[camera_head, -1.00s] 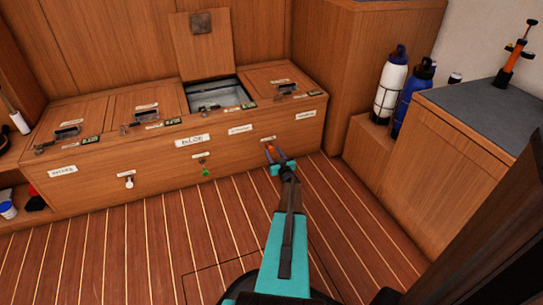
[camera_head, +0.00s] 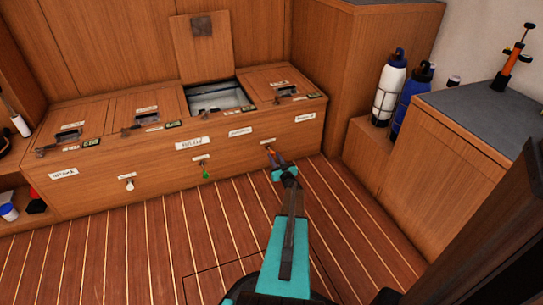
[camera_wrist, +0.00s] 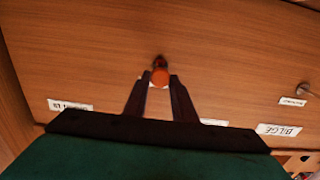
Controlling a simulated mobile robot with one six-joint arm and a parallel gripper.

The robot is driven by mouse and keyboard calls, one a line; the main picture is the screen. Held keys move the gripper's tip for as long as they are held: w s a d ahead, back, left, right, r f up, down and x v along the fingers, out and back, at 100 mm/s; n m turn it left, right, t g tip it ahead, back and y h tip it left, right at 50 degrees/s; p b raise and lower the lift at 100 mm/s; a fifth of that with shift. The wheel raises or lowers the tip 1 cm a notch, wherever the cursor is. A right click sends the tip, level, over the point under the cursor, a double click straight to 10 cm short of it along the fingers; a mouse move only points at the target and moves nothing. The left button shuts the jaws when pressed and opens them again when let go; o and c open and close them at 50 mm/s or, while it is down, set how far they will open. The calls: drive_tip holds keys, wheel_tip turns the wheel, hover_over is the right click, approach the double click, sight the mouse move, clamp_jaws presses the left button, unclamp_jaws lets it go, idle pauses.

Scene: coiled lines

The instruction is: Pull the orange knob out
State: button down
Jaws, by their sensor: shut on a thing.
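The orange knob (camera_wrist: 160,78) sits on the front panel of the wooden locker bench, with a dark stem showing just beyond it in the wrist view. In the head view the knob (camera_head: 269,150) is a small orange spot, partly hidden by my fingers. My gripper (camera_wrist: 159,81) is shut on the knob, with one dark finger at each side of it. In the head view my gripper (camera_head: 273,156) reaches the right part of the panel from the front. How far the knob stands out from the panel is hard to tell.
A green knob (camera_head: 205,174) and a white knob (camera_head: 129,184) are on the same panel to the left. A BILGE label (camera_head: 192,143) is above. One lid (camera_head: 201,55) stands open. A wooden cabinet (camera_head: 452,150) is at the right. The plank floor in front is clear.

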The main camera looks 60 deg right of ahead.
drive_tip(key=shift+p+v, duration=0.4)
drive_tip(key=shift+v, duration=1.1)
drive_tip(key=shift+w, duration=0.1)
drive_tip(key=c, duration=1.5)
unclamp_jaws()
drive_tip(key=shift+o, duration=0.2)
drive_tip(key=p+v, duration=0.4)
drive_tip(key=v, duration=1)
